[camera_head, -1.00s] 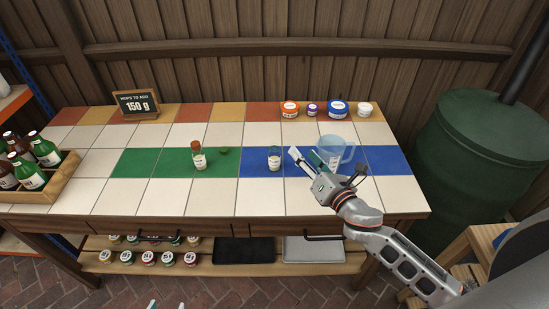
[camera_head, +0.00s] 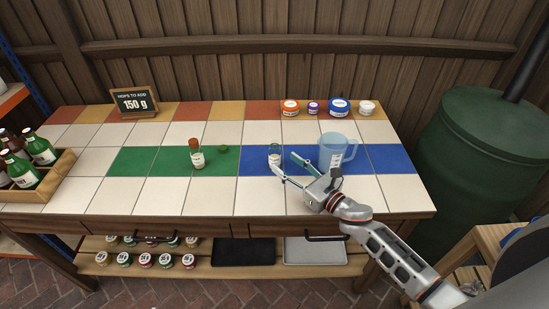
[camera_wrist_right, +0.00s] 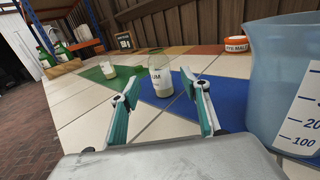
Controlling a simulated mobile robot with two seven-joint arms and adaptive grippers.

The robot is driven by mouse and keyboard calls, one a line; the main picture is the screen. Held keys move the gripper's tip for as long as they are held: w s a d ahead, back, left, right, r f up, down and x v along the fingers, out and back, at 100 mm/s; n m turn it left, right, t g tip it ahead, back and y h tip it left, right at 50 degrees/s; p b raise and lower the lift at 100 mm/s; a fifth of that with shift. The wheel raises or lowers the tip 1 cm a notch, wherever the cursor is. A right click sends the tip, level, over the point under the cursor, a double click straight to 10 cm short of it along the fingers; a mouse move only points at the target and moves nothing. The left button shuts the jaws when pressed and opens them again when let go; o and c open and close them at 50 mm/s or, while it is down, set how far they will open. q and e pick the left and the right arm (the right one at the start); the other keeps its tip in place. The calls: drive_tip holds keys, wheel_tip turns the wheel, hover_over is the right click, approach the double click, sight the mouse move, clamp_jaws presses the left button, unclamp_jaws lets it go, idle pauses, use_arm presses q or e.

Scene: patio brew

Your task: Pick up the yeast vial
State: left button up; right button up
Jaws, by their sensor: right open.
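A small clear glass vial (camera_head: 274,152) with a pale label and pale contents stands upright on the blue tiles. It also shows in the right wrist view (camera_wrist_right: 160,74), straight ahead between my finger lines; its label is only partly readable. I cannot confirm from the labels which is the yeast vial. My right gripper (camera_head: 284,163) is open and empty, low over the table, its fingers pointing at the blue-tile vial. My left gripper is out of view.
A blue measuring jug (camera_head: 333,152) stands close on the right of my right gripper. A green lid (camera_head: 223,149) lies by the second bottle. Several tubs (camera_head: 339,108) line the back, and a sign (camera_head: 134,103) stands back left. A bottle crate (camera_head: 60,172) sits at left.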

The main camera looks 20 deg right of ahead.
sight(279, 158)
drive_tip(key=shift+x, duration=3.05)
drive_tip(key=c, duration=1.2)
